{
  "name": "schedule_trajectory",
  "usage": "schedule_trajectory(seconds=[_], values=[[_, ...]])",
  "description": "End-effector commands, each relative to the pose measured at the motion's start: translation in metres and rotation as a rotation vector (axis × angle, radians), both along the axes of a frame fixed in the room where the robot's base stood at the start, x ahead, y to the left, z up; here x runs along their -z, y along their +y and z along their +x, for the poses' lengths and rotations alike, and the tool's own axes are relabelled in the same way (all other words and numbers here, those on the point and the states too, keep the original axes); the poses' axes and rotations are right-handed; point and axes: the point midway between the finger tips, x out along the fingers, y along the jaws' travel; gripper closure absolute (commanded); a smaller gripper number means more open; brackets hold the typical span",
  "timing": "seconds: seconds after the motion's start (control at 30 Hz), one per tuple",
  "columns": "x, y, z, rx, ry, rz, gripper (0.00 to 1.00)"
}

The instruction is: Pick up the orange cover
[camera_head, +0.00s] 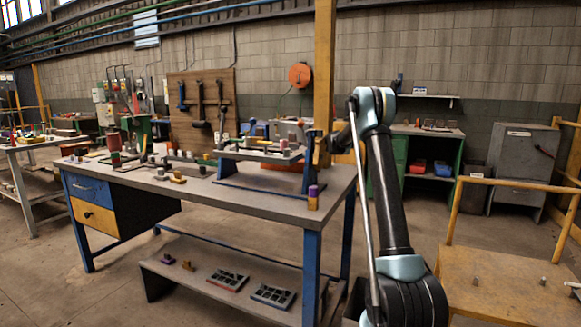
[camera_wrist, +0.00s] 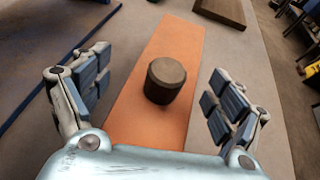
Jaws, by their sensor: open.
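In the wrist view a flat orange strip (camera_wrist: 150,55) runs up the middle of a grey-brown surface. A short dark brown cylinder (camera_wrist: 166,80) stands upright on or in front of it; I cannot tell if either is the orange cover. My gripper (camera_wrist: 160,68) is open, with one finger on each side of the cylinder and neither touching it. In the head view a small purple-topped, orange-brown piece (camera_head: 312,197) stands at the workbench's right front corner. My gripper is hard to make out there, near the yellow post.
The workbench (camera_head: 250,205) carries a raised fixture (camera_head: 258,152) and several small parts. A yellow post (camera_head: 325,70) rises close to my arm. A wooden block (camera_wrist: 220,12) lies at the top of the wrist view. A yellow railing (camera_head: 510,183) stands at the right.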

Motion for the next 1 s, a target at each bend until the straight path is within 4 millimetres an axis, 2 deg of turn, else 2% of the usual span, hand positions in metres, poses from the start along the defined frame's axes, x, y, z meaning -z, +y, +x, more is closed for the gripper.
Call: schedule_trajectory(seconds=[0.07,0.3,0.67,0.7,0.73,0.87,1.0], values=[[0.0,0.0,0.0,0.0,0.0,0.0,0.13],[0.0,0.0,0.0,-0.001,0.0,0.0,0.65],[-0.001,0.0,0.0,-0.001,-0.001,0.0,0.65],[-0.003,0.0,0.0,-0.001,-0.001,0.0,0.7],[-0.005,0.0,0.0,-0.001,-0.001,0.0,0.71],[-0.022,0.0,0.0,-0.001,-0.001,0.0,0.71],[-0.048,0.0,0.0,0.0,0.0,0.0,0.71]])
